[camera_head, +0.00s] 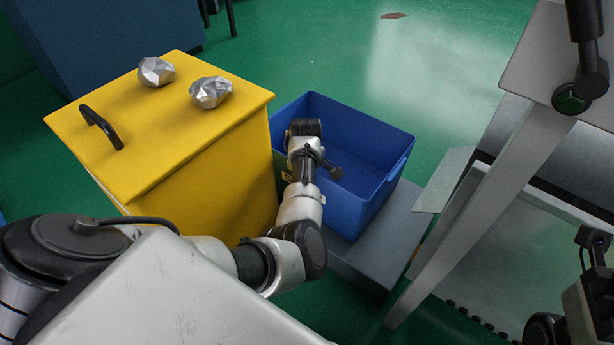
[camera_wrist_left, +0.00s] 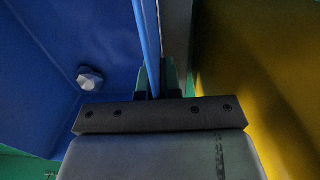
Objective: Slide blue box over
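The blue box (camera_head: 375,132) is an open-topped bin on a low grey platform (camera_head: 385,245), right of the yellow cabinet. My left arm reaches over its near left wall, and my left gripper is hidden below the wrist in the head view. In the left wrist view my left gripper (camera_wrist_left: 158,78) has its two fingers close together, one on each side of the blue box's wall (camera_wrist_left: 148,30), apparently clamped on it. One crumpled foil ball (camera_wrist_left: 90,78) lies inside the box. Part of my right arm shows at the right edge; its fingers are not visible.
The yellow cabinet (camera_head: 225,185) with a black handle (camera_head: 101,126) stands close beside the box; two foil balls (camera_head: 155,71) (camera_head: 210,92) lie on top. A grey metal frame (camera_head: 480,200) stands to the right. Green floor (camera_head: 430,60) is open behind the box.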

